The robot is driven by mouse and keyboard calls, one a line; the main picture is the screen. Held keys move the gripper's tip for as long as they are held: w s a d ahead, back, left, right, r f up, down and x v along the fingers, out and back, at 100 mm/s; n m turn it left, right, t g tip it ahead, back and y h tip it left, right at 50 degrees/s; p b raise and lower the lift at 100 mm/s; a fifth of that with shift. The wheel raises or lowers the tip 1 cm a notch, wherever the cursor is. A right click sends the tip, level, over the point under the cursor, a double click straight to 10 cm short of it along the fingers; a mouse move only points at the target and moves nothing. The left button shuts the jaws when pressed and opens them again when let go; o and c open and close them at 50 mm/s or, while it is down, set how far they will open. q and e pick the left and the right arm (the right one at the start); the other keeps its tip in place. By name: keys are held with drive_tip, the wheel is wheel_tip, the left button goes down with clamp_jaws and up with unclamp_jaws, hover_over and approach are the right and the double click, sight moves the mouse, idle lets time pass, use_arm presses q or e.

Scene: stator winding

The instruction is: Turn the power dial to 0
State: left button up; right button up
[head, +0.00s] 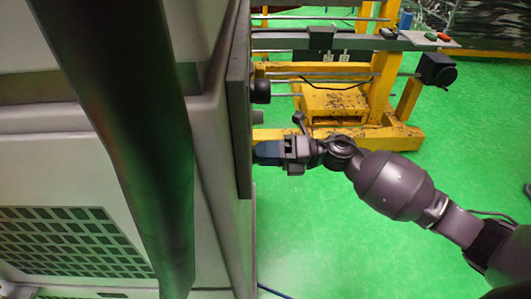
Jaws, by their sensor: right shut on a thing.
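My right gripper (262,153) reaches in from the right, its fingertips against the narrow dark panel (244,130) on the side of the grey cabinet (215,130). It is shut on what seems to be the power dial, which the fingers hide. The panel is seen nearly edge-on, so the dial's marks and setting cannot be read. A round black knob (261,91) sticks out of the same panel above the gripper, apart from it. My left gripper is not in view.
A yellow machine frame (372,82) with a grey rail stands behind the gripper. A small plate (428,39) with a red and a green button sits at its right end. A black handwheel part (437,68) hangs below. Green floor (320,250) is clear in front.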

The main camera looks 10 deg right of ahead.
drive_tip(key=o, duration=0.9)
drive_tip(key=shift+d, duration=0.1)
drive_tip(key=b+v, duration=0.1)
drive_tip(key=v, duration=0.9)
drive_tip(key=shift+d, duration=0.35)
